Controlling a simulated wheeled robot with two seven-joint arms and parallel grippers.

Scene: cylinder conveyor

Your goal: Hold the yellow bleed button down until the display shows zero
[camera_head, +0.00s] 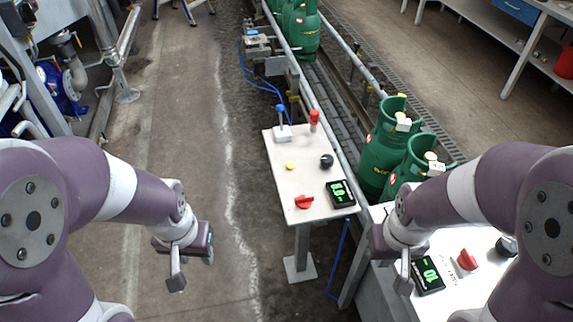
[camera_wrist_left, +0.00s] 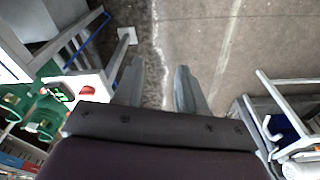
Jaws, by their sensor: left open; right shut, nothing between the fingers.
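The yellow button (camera_head: 290,166) is a small round cap on the white panel (camera_head: 283,189) in the middle of the head view. A black display with green digits (camera_head: 340,193) sits on the panel's near right corner; I cannot read the digits surely. My left gripper (camera_head: 193,268) is open and empty, left of the panel and nearer to me, well apart from the button. Its open fingers (camera_wrist_left: 158,88) show over bare floor in the left wrist view. My right gripper (camera_head: 404,272) is shut and empty, over the second panel at the right.
The first panel also bears a red knob (camera_head: 304,202), a black knob (camera_head: 326,160), a blue-topped lever (camera_head: 281,115) and a red-topped lever (camera_head: 314,120). The second panel has another display (camera_head: 428,275) and red knob (camera_head: 467,260). Green cylinders (camera_head: 383,148) stand behind.

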